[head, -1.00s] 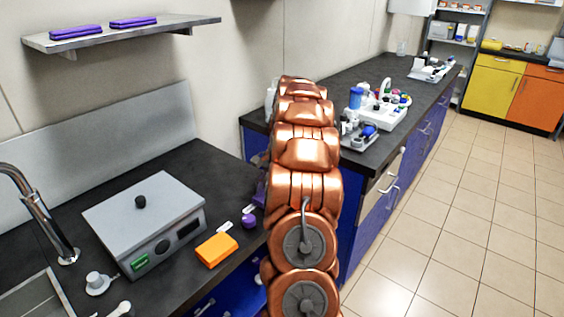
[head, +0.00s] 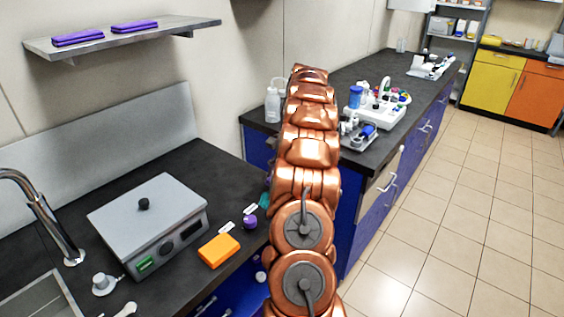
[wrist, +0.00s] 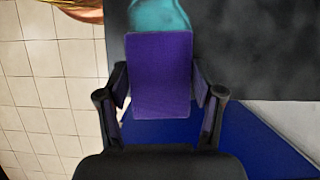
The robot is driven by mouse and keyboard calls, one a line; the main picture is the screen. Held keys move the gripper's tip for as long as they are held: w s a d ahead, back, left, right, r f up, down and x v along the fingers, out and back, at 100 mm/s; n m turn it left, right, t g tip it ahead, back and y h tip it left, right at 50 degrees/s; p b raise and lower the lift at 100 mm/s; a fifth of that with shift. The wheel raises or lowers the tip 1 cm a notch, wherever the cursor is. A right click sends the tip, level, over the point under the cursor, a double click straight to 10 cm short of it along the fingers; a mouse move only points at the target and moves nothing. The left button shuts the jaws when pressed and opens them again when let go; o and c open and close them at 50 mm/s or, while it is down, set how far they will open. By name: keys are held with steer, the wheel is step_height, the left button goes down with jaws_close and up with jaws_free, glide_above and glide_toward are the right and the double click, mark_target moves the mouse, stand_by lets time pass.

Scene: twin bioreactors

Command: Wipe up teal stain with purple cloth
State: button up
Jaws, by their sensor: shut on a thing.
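In the wrist view the purple cloth (wrist: 160,75) is a flat rectangular pad held between the two dark fingers of my gripper (wrist: 160,92), which is shut on it. The teal stain (wrist: 158,14) lies on the dark counter just beyond the cloth's far edge, and the cloth hides part of it. Whether the cloth touches the counter I cannot tell. In the head view a small piece of the teal stain (head: 265,200) shows at the left edge of my copper arm. My arm hides the gripper and cloth there.
A wash bottle (head: 272,105) stands on the far counter. Two purple items (head: 105,32) lie on the wall shelf. The floor at right is clear.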

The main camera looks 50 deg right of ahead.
steer(key=shift+r+p, duration=0.75)
steer(key=shift+r, duration=1.45)
